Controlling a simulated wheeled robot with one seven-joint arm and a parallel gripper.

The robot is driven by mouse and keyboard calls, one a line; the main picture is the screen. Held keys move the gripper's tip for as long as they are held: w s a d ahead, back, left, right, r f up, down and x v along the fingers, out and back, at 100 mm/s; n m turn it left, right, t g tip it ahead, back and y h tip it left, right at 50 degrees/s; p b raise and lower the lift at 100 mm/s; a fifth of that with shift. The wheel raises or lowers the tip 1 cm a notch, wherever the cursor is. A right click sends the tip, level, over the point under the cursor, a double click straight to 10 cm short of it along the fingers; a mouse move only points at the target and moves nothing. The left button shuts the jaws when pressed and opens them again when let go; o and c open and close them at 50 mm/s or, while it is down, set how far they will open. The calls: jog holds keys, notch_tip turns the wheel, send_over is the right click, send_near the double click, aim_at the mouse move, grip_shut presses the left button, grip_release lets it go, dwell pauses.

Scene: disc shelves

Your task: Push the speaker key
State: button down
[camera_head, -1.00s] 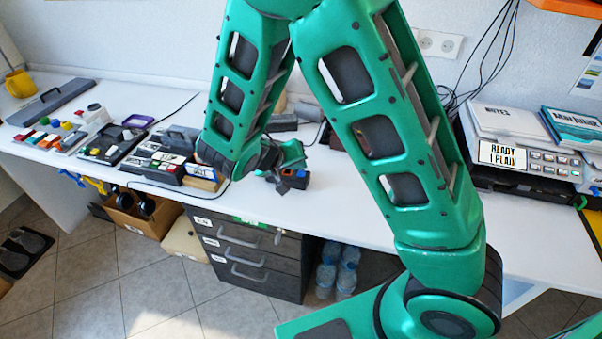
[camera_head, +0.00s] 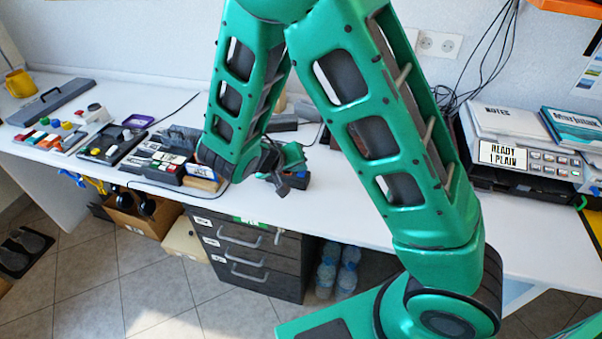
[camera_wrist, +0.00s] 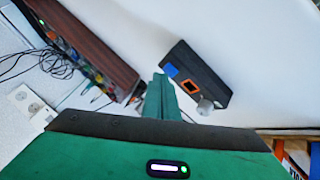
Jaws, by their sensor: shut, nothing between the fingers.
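No key marked as speaker can be read in either view. A dark desk unit with white and coloured keys (camera_head: 165,170) lies on the bench left of my forearm; its labels are too small to tell. A small black box (camera_wrist: 205,78) with a blue square, an orange-framed square and a grey knob lies on the white bench in the wrist view. My gripper (camera_wrist: 158,78) is shut and empty, just left of this box in that view; contact is not visible. In the head view my gripper (camera_head: 283,182) is small, beside the same box, partly covering it.
A brown box with coloured parts (camera_wrist: 85,45) and loose cables fill the left of the wrist view. More panels with coloured buttons (camera_head: 47,133) stand at the bench's left. A printer (camera_head: 530,160) stands at the right. White bench (camera_head: 330,205) is clear in front.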

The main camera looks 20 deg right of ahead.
jog(key=shift+f, duration=0.25)
dwell(0.4)
jog(key=shift+r, duration=0.75)
jog(key=shift+r, duration=0.1)
notch_tip(320, 180, up, 6)
jog(key=shift+f, duration=0.15)
dwell(0.5)
dwell(0.3)
